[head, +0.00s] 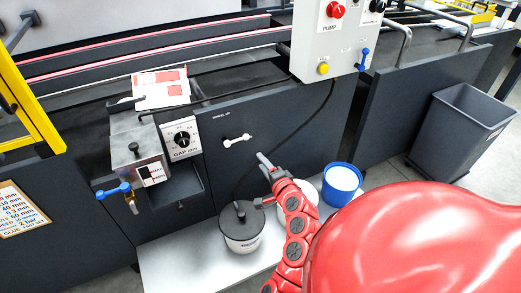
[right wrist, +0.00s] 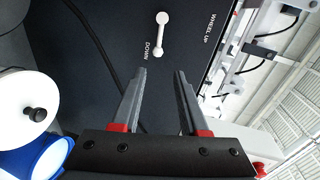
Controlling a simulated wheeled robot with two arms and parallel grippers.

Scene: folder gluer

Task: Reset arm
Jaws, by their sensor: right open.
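A small white lever (head: 237,140) sits on the dark machine panel under a "WHEEL UP" label in the head view. It lies nearly level, tilted slightly. In the right wrist view the lever (right wrist: 160,34) shows beyond my fingertips, between the words "DOWN" and "WHEEL UP". My right gripper (head: 264,161) is in front of the panel, below and right of the lever. In the right wrist view the gripper (right wrist: 160,72) is open, with nothing between its fingers and a gap to the lever. My left gripper is not in view.
A lidded glue pot (head: 240,240), a white tub (head: 310,193) and a blue bucket (head: 341,182) stand below the panel. A control box (head: 325,55) hangs above right, a gap dial (head: 182,138) is left, and a grey bin (head: 462,130) stands right. A black cable crosses the panel.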

